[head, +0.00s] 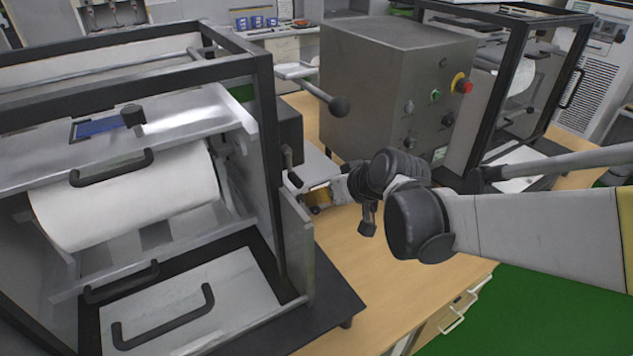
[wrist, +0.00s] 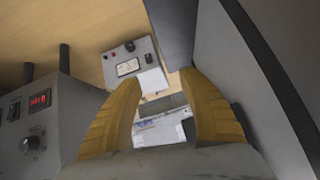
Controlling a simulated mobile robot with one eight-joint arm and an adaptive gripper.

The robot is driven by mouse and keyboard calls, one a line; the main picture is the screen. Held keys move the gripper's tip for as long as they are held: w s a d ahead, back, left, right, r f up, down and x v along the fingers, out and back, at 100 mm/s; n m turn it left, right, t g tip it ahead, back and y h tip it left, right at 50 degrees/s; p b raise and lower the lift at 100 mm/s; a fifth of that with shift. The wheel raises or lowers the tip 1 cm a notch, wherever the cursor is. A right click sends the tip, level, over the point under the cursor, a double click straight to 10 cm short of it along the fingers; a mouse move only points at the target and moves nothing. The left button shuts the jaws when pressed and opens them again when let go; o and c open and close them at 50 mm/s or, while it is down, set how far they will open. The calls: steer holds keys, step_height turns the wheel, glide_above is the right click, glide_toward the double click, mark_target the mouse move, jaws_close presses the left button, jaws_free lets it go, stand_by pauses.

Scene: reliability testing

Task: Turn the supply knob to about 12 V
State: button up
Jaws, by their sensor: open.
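In the wrist view, a grey box with a small white meter (wrist: 127,67) lies beyond my left finger, with a dark knob (wrist: 130,46) and another small control on its face. A second grey unit at the left edge has a red lit display (wrist: 39,100) and a round dark knob (wrist: 31,144). I cannot tell which is the supply knob, nor read a voltage. My gripper (wrist: 160,84) has its two yellow fingers apart, with nothing held. In the head view my gripper (head: 319,197) is small, partly hidden by my arm, beside the left machine.
A black-framed machine with a white roll (head: 130,195) stands left. A grey control cabinet (head: 385,95) with a red button (head: 464,86) stands behind my arm. Bare wooden table (head: 370,265) shows in front of my arm. A dark upright surface fills the wrist view's right.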

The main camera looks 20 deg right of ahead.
steer(key=shift+s+a+r, duration=0.1)
steer(key=shift+s+r, duration=0.2)
steer(key=shift+s, duration=0.2)
steer(key=shift+s+r, duration=0.3)
steer(key=shift+s, duration=0.2)
